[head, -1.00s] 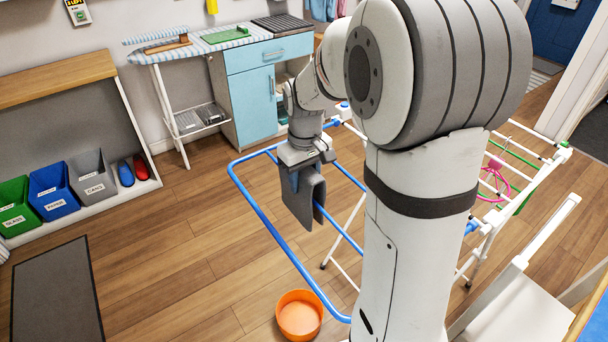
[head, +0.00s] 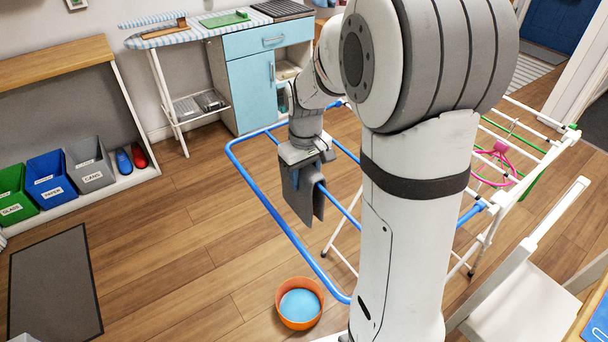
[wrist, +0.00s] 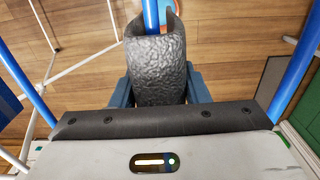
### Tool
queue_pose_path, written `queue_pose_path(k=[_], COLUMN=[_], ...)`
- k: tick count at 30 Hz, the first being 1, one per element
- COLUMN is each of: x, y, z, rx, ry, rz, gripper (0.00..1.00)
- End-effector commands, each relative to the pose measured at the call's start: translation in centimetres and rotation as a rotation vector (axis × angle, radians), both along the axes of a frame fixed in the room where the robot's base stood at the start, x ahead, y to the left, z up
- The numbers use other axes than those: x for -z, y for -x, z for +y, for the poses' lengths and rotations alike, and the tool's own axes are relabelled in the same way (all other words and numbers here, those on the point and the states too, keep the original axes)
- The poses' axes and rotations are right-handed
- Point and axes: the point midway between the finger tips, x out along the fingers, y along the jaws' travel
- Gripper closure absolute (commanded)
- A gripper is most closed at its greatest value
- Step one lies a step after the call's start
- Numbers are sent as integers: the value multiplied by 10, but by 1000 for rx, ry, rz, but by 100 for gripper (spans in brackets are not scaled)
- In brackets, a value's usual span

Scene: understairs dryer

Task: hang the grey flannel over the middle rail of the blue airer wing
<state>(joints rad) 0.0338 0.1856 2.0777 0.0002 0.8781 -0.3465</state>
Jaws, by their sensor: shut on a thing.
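The grey flannel (head: 291,196) is folded and hangs in my gripper (head: 306,168) at the blue airer wing (head: 262,200). The middle rail (head: 342,210) comes out from between the flannel's two layers in the head view. In the wrist view, the flannel (wrist: 158,72) curves around the near part of a blue rail (wrist: 151,15), with a layer on each side. My gripper (wrist: 158,92) is shut on the flannel's upper fold, one blue finger at each side. The flannel's lower far side is partly hidden.
An orange tub (head: 299,318) with something blue inside stands on the floor below the wing's near corner. The white airer frame (head: 492,225) and a white chair (head: 520,305) are at the right. Open floor (head: 190,240) lies left of the wing.

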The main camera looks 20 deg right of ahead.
Motion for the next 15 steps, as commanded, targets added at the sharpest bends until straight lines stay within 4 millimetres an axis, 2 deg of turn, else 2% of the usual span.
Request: queue_pose_path(k=[1, 2, 11, 15], x=[0, 0, 0, 0], y=[0, 0, 0, 0], z=[0, 0, 0, 0], rx=[0, 0, 1, 1], ry=[0, 0, 0, 0], rz=[0, 0, 0, 0], gripper=[82, 58, 33, 33])
